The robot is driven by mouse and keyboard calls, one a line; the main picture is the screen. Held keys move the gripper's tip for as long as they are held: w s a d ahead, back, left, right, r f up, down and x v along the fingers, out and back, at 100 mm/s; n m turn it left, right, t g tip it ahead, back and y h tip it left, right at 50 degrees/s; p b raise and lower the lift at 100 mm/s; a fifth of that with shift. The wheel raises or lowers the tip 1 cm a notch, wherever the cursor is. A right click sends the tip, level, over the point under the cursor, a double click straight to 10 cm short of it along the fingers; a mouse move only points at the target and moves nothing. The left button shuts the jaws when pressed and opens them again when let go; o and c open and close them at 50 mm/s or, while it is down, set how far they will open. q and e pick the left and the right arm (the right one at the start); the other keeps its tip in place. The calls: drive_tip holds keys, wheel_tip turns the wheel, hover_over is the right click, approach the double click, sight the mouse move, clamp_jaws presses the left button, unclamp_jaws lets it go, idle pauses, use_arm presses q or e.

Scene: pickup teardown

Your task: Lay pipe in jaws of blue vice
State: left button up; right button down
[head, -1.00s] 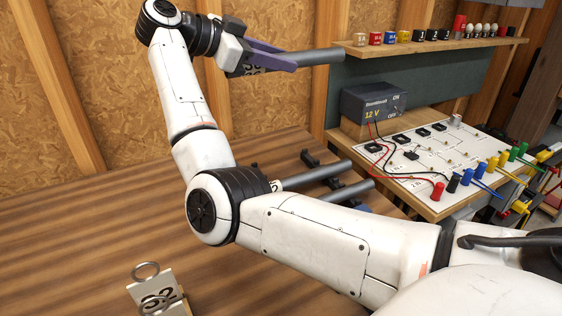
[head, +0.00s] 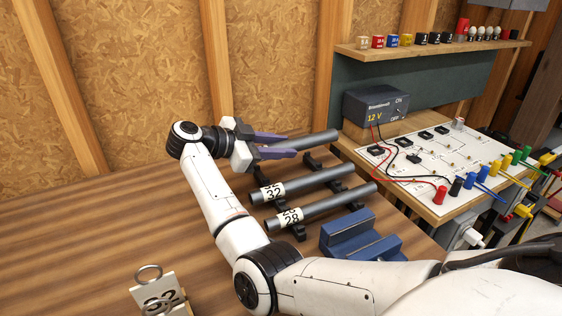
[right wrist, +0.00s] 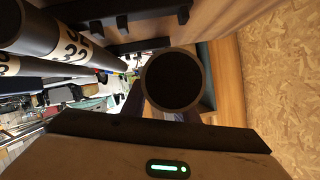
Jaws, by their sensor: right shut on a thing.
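My right gripper (head: 291,145) has purple fingers and is shut on a grey pipe (head: 318,139), behind the other pipes at the far end of the dark rack (head: 312,162). I cannot tell if this pipe touches the rack. Its open end (right wrist: 173,80) faces the camera in the right wrist view. Two more grey pipes lie on the rack: one labelled 32 (head: 318,181) and, nearer, one labelled 28 (head: 335,201). The blue vice (head: 360,236) stands on the bench in front of the rack, with no pipe in it. My left gripper is out of view.
A circuit board (head: 445,160) with a 12 V supply (head: 374,104) stands at the right. The wooden bench (head: 90,235) is clear on the left.

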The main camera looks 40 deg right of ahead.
drive_tip(key=shift+f+p, duration=0.45)
drive_tip(key=shift+f, duration=1.65)
drive_tip(key=shift+f, duration=0.15)
drive_tip(key=c, duration=1.4)
unclamp_jaws()
drive_tip(key=shift+f, duration=0.15)
